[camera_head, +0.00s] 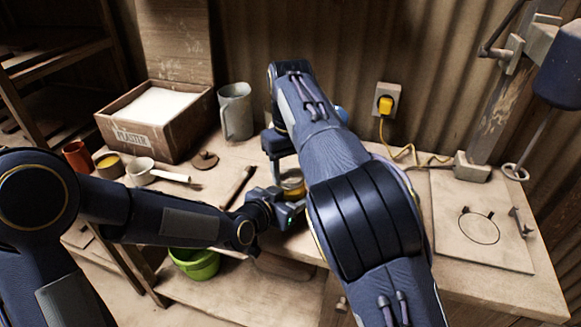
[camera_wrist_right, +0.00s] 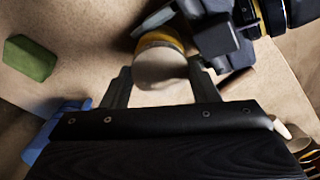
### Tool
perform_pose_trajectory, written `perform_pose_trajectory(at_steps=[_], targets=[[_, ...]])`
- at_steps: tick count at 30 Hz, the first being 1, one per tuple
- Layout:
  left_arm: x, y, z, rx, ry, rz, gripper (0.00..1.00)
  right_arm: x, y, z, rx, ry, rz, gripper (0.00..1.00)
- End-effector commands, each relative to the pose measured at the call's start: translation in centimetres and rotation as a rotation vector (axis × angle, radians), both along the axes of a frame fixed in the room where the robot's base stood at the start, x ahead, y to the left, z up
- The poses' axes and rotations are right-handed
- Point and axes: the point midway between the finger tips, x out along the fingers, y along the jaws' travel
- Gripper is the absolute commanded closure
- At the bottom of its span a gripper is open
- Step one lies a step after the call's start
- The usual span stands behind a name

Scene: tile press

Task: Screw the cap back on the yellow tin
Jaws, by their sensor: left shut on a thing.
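The yellow tin (camera_head: 293,183) stands near the front edge of the bench, partly hidden by my grippers. My left gripper (camera_head: 287,200) reaches in from the left and is shut on the tin; it also shows at the upper right of the right wrist view. In that view a pale round cap (camera_wrist_right: 160,69) lies over the tin's yellow rim (camera_wrist_right: 158,39). My right gripper (camera_wrist_right: 160,75) is above, with one finger on each side of the cap. I cannot tell whether the fingers touch it. My right arm hides part of the bench in the head view.
A plaster box (camera_head: 152,137), a grey mug (camera_head: 236,115), a white cup (camera_head: 141,171) and a dark brush (camera_head: 237,186) are left of the tin. A board (camera_head: 460,240) lies at the right. A green block (camera_wrist_right: 30,58) shows in the right wrist view.

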Motion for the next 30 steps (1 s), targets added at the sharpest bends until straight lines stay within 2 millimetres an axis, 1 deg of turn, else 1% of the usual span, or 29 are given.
perform_pose_trajectory(at_steps=[7,8,12,13,14,20,23,26,30], targets=[[0.0,0.0,0.0,-0.001,-0.001,0.000,1.00,0.0,0.0,0.0,0.000,0.000,-0.008,0.73],[0.0,0.0,0.0,-0.001,-0.001,0.000,1.00,0.0,0.0,0.0,0.000,0.000,-0.008,0.45],[0.0,0.0,0.0,0.000,0.000,0.000,1.00,0.0,0.0,0.0,0.000,0.000,-0.008,0.26],[0.0,0.0,0.0,-0.001,-0.001,0.000,1.00,0.0,0.0,0.0,0.000,0.000,-0.008,0.22],[0.0,0.0,0.0,0.000,0.000,0.000,1.00,0.0,0.0,0.0,0.000,0.000,-0.008,0.21],[0.0,0.0,0.0,-0.001,-0.001,0.000,1.00,0.0,0.0,0.1,0.001,0.000,-0.007,0.21],[0.0,0.0,0.0,0.000,0.000,0.000,1.00,0.0,0.1,0.7,0.003,-0.001,-0.005,0.21],[0.0,0.0,0.0,0.000,0.000,0.000,1.00,0.1,0.1,2.1,0.004,-0.002,-0.005,0.21],[0.0,0.0,0.0,0.000,0.000,0.000,1.00,0.1,0.0,4.6,0.004,-0.005,-0.006,0.21]])
